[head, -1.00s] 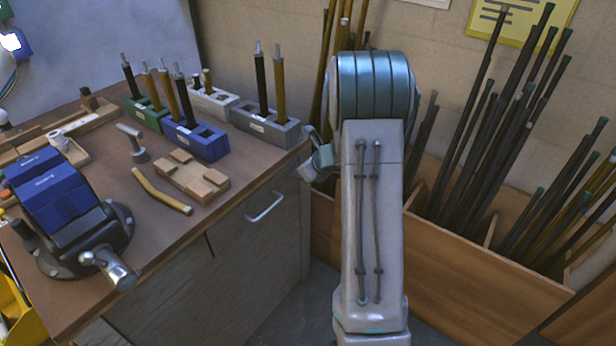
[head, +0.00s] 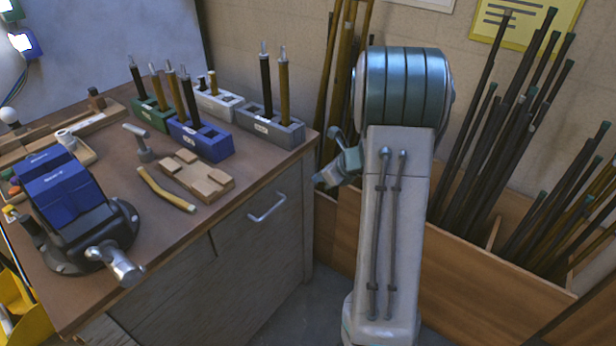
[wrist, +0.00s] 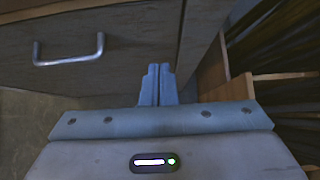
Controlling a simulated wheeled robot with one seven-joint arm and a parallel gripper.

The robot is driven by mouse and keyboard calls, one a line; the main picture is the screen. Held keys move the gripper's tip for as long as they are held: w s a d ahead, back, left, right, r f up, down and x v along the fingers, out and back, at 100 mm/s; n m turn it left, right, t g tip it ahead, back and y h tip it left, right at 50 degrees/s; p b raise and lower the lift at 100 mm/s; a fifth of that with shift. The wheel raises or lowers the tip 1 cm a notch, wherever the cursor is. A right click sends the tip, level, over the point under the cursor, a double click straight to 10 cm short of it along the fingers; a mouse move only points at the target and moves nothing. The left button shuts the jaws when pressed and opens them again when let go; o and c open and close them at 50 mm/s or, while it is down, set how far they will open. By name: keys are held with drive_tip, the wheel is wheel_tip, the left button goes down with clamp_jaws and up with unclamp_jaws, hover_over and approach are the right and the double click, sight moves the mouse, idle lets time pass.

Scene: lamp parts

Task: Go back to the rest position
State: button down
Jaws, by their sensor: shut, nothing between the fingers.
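My gripper (wrist: 158,86) shows in the wrist view with its two fingers together and nothing between them. It points toward the lower front of the workbench, right of the drawer handle (wrist: 68,50). In the head view my arm stands in front of the wooden bin, and part of the wrist end (head: 340,162) sticks out to its left, past the bench's right corner. The fingertips cannot be made out there. The gripper is apart from everything on the bench.
A wooden bin (head: 470,260) of long rods stands behind my arm. Some floor is free before the bench.

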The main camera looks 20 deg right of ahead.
drive_tip(key=p+v, duration=0.1)
drive_tip(key=v, duration=0.5)
drive_tip(key=s+a+r+n+g+p, duration=0.4)
drive_tip(key=s+a+r+n+p, duration=0.4)
drive_tip(key=a+r+n, duration=0.55)
drive_tip(key=s+a+r+n+h+p, duration=0.2)
drive_tip(key=s+r+n+p, duration=0.1)
drive_tip(key=s+n, duration=0.4)
drive_tip(key=s+a+r+n+g+h+p, duration=0.1)
drive_tip(key=s+a+r+n+h+p, duration=0.1)
drive_tip(key=s+r+n, duration=0.4)
drive_tip(key=s+n+p, duration=0.1)
drive_tip(key=s+n, duration=0.1)
drive_tip(key=n, duration=0.1)
drive_tip(key=shift+a+r, duration=0.15)
drive_tip(key=shift+a, duration=0.15)
